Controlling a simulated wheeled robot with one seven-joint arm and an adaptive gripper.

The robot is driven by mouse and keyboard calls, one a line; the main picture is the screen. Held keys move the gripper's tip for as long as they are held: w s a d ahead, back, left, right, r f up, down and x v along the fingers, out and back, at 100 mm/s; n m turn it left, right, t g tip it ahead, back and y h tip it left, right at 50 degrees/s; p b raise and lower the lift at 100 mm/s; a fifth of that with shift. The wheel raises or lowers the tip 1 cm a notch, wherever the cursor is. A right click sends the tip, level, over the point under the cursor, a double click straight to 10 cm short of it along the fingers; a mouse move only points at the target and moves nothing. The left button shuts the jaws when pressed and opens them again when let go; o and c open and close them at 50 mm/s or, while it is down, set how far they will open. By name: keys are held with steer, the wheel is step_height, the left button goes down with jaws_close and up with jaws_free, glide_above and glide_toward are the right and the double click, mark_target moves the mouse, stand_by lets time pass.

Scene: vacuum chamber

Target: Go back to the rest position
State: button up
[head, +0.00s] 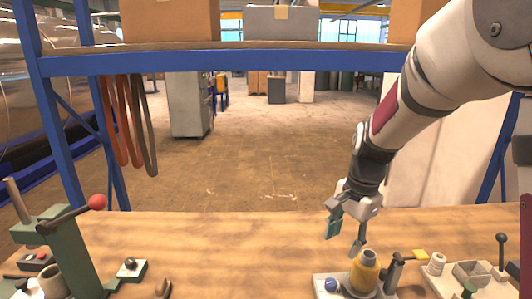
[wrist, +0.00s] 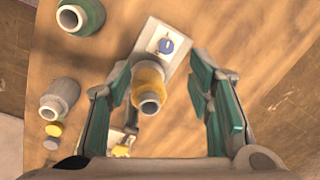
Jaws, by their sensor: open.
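My gripper (head: 346,232) hangs above the wooden workbench, its green-padded fingers spread apart. In the head view it is just above a yellow bottle-like piece (head: 364,272) with a grey neck, which stands on a pale base plate (head: 326,275). In the wrist view the fingers of my gripper (wrist: 163,105) appear on both sides of the yellow piece (wrist: 149,83), apart from it, with nothing held. A blue knob (wrist: 166,46) sits on the same plate (wrist: 176,30).
A green press (head: 68,255) with a red-ball lever stands at the left. Small parts and a tray (head: 472,272) lie at the right. A blue shelf beam (head: 230,63) with boxes crosses above the bench. The bench's middle (head: 220,245) is clear.

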steer(key=s+r+n+t, duration=0.1)
steer(key=s+r+n, duration=0.3)
steer(key=s, duration=0.3)
steer(key=s+r+n+t, duration=0.2)
steer(key=s+r+n, duration=0.2)
steer(key=s, duration=0.4)
steer(key=s+r+n+t+h, duration=0.1)
steer(key=s+r+n, duration=0.3)
steer(key=s, duration=0.4)
steer(key=shift+d, duration=0.2)
steer(key=shift+r, duration=0.15)
